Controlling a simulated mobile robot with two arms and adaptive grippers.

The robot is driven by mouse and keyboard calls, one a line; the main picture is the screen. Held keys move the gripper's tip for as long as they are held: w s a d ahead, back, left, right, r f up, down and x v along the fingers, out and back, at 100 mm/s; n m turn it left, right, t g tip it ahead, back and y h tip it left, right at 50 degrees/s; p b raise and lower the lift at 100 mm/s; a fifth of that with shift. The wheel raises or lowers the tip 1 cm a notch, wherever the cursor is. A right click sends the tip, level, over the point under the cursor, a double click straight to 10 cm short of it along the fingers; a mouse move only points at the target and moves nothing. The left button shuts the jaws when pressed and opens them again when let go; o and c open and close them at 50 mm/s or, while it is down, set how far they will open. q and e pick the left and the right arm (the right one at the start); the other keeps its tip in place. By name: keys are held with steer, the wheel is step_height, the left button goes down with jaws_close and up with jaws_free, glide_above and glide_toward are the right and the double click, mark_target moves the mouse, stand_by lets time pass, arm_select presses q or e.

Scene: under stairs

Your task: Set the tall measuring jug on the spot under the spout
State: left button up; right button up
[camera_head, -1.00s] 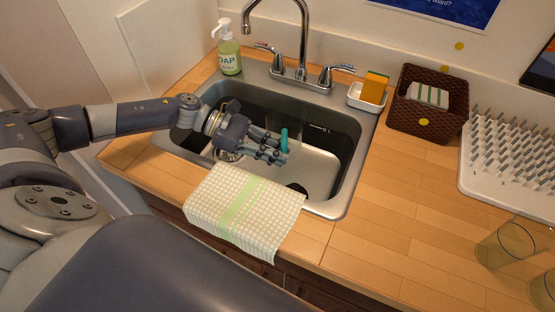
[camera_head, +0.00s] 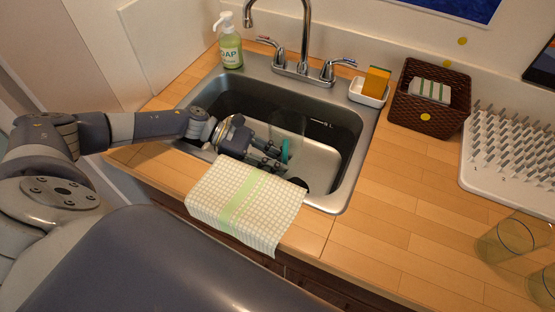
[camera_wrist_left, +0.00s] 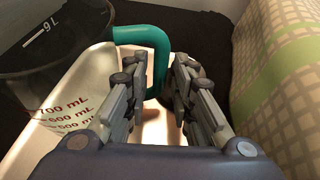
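The measuring jug (camera_head: 288,122) is clear, with a teal handle (camera_head: 284,151), and is in the sink. Its body is faint in the head view. In the left wrist view the jug (camera_wrist_left: 55,70) is at the upper left, with red volume marks, and its teal handle (camera_wrist_left: 155,45) bends down between the fingers. The spout (camera_head: 247,20) curves above the sink's back. The right gripper is not in view.
A checked cloth (camera_head: 215,200) hangs over the sink's front edge (camera_head: 320,207). A soap bottle (camera_head: 231,50) and faucet handles (camera_head: 338,68) stand behind. A sponge dish (camera_head: 368,97), basket (camera_head: 428,120), drying rack (camera_head: 510,150) and glasses (camera_head: 517,237) are right. The counter (camera_head: 400,190) between is clear.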

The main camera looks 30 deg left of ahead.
arm_select(q)
steer(key=shift+r, duration=0.1)
steer(key=shift+r+p, duration=0.15)
steer(key=shift+p, duration=0.15)
steer(key=b+v, duration=0.3)
steer(key=v, duration=0.9)
steer(key=shift+b, duration=0.3)
stand_by(0.6)
